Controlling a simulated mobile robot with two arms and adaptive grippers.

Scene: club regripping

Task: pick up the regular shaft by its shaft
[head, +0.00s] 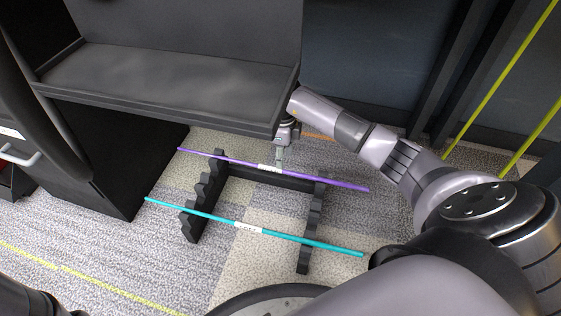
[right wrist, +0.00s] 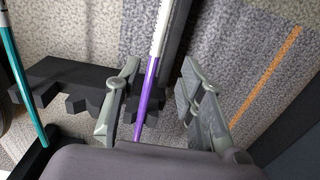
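A thin purple shaft (head: 335,183) with a white band lies across the black rack (head: 189,228) at its far side. A teal shaft (head: 310,242), also with a white band, lies across the rack nearer to me. I cannot read which one is the regular shaft. My right gripper (head: 280,154) points down at the purple shaft near its white band. In the right wrist view, my right gripper (right wrist: 160,68) is open, with the purple shaft (right wrist: 151,85) showing between its fingers. The teal shaft (right wrist: 20,85) is at the left there. My left gripper is not in view.
A dark bench (head: 170,85) stands behind and left of the rack, its edge close to my right gripper. An orange line (head: 318,136) lies on the carpet beyond. Yellow poles or lines show at the right.

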